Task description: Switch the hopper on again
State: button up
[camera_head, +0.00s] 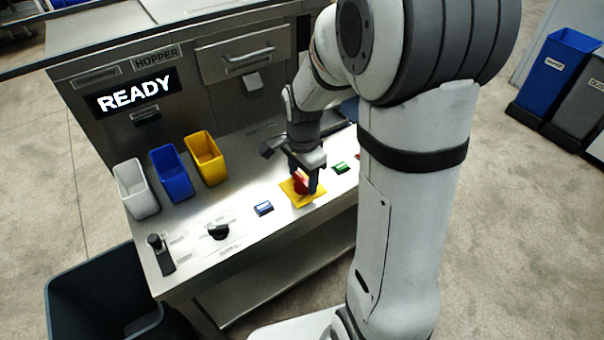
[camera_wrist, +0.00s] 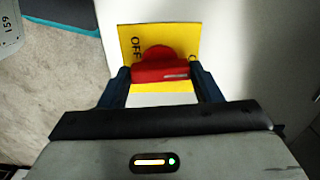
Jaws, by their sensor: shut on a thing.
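A red rotary switch (camera_wrist: 160,68) sits on a yellow plate (camera_wrist: 186,40) marked "OFF" in the wrist view. In the head view the red switch (camera_head: 300,183) and its yellow plate (camera_head: 290,190) are on the front part of the steel worktop. My gripper (camera_wrist: 160,76) is shut on the red switch, with a dark finger at each end of its handle; it also shows in the head view (camera_head: 304,180). The second label on the plate is mostly hidden. The hopper display (camera_head: 135,95) reads "READY" on the upright panel at the left.
A blue button (camera_head: 263,208) is left of the switch and a green button (camera_head: 340,168) right of it. A black knob (camera_head: 218,231) and a black lever (camera_head: 158,250) stand further left. White, blue and yellow bins (camera_head: 205,158) stand behind them. My arm hides the worktop's right end.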

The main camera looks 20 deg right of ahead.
aim_at(303, 179)
jog(key=shift+m, duration=0.4)
jog(key=o, duration=1)
jog(key=shift+r, duration=0.1)
notch_tip(303, 179, up, 8)
jog(key=shift+f+p, duration=0.15)
jog(key=shift+p, duration=0.4)
jog(key=s+r+n+t+p, duration=0.2)
jog(key=s+r+n+p, duration=0.5)
jog(key=s+r+n, duration=0.4)
jog(key=s+n, duration=0.3)
jog(key=shift+s+r+n+t, duration=0.15)
jog(key=shift+r+n+t, duration=0.15)
jog(key=shift+r, duration=0.1)
